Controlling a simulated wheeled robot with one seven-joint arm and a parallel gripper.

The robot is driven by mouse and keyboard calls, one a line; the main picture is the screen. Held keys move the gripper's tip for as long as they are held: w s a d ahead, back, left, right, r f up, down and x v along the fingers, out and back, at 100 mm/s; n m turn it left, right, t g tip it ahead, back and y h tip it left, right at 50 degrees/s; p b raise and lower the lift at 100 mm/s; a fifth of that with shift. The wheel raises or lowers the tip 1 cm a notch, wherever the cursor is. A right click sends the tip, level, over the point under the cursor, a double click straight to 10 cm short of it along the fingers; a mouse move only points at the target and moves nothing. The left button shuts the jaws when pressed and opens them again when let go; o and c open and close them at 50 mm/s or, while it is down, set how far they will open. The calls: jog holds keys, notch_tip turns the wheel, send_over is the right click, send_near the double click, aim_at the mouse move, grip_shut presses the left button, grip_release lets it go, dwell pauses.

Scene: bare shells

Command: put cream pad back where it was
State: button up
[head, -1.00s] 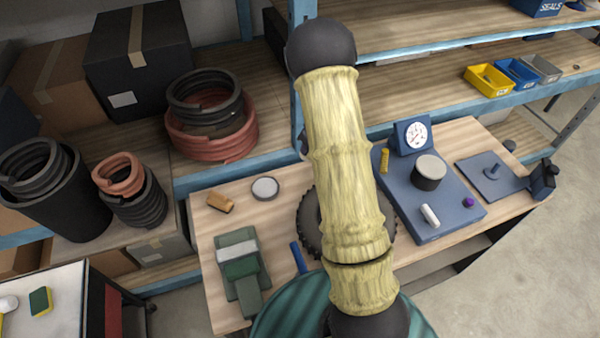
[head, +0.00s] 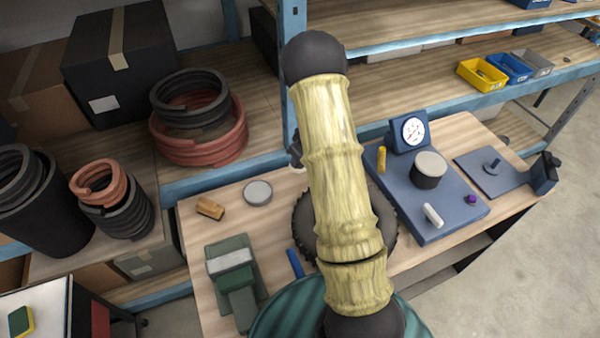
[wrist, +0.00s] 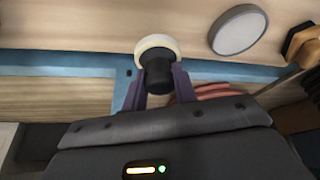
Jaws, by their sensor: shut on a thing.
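The cream pad (wrist: 152,43) is a round pale disc with a black stub, seen in the wrist view. My gripper (wrist: 158,82) is shut on the black stub, one purple-grey finger on each side. The pad sits beyond the fingertips, against a background of wood and blue shelf edge. In the head view my pale yellow arm hides most of the gripper; a small dark part (head: 296,152) shows left of the arm. I cannot tell from these frames whether the pad touches anything.
A grey round disc (head: 257,193) and an orange-brown block (head: 210,208) lie on the workbench (head: 205,265). A dark toothed ring (head: 304,225) is partly behind my arm. A blue plate with gauge (head: 412,131) is at right. Coiled hoses (head: 198,125) stand on the left shelf.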

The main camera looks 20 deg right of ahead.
jog(key=shift+d+f, duration=0.1)
jog(key=shift+f, duration=1.25)
jog(key=shift+f+b, duration=0.5)
jog(key=shift+f, duration=1.35)
jog(key=shift+f, duration=0.1)
jog(key=o, duration=0.9)
jog(key=p+v, duration=0.1)
jog(key=v, duration=1.1)
